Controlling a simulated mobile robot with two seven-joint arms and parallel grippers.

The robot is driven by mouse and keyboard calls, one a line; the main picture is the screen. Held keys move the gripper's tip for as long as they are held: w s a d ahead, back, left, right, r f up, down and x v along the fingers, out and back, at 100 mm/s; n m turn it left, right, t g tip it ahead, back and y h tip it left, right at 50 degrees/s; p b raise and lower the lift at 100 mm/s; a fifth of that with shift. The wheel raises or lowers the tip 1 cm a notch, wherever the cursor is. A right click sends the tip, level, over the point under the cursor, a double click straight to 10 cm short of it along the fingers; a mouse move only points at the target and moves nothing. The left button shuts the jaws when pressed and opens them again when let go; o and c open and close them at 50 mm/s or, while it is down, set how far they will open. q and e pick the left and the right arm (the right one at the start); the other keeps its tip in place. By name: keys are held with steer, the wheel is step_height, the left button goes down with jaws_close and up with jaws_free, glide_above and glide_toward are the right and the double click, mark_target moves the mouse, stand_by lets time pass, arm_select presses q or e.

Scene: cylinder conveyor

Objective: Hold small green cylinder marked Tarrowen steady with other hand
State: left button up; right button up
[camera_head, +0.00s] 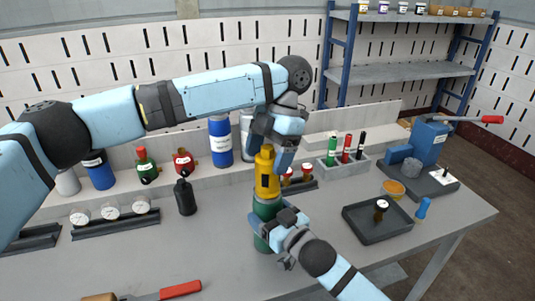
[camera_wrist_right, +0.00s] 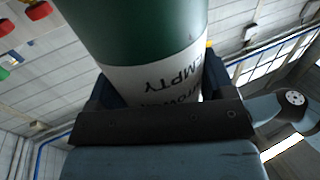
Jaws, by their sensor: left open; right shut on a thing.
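The small green cylinder (camera_head: 268,208) stands upright on the table in the head view. My right gripper (camera_head: 268,228) is shut around its body from the front right. In the right wrist view the green cylinder (camera_wrist_right: 140,25) fills the jaws; its white label (camera_wrist_right: 155,80) reads "EMPTY" upside down, with a partly hidden name below. A yellow top piece (camera_head: 266,180) with a dark slot sits on the cylinder. My left gripper (camera_head: 272,149) is open, pointing down at the upper end of the yellow piece; whether it touches is unclear.
A black bottle (camera_head: 186,197) and gauges (camera_head: 111,208) stand to the left. Behind are a blue cylinder (camera_head: 221,145) and a grey rack (camera_head: 345,170) of small cylinders. A dark tray (camera_head: 377,228) and a blue press (camera_head: 428,142) are right.

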arm_select(q)
steer(key=shift+r, duration=1.3)
steer(key=n, duration=0.2)
steer(key=n+g+h, duration=0.1)
steer(key=n, duration=0.1)
steer(key=shift+f+n+h, duration=0.1)
steer(key=shift+n+h, duration=0.2)
steer(key=shift+n, duration=0.7)
steer(key=n+h, duration=0.1)
steer(key=n, duration=0.2)
steer(key=shift+g+h, duration=0.3)
steer(key=shift+n+h, duration=0.6)
steer(key=shift+n, duration=0.9)
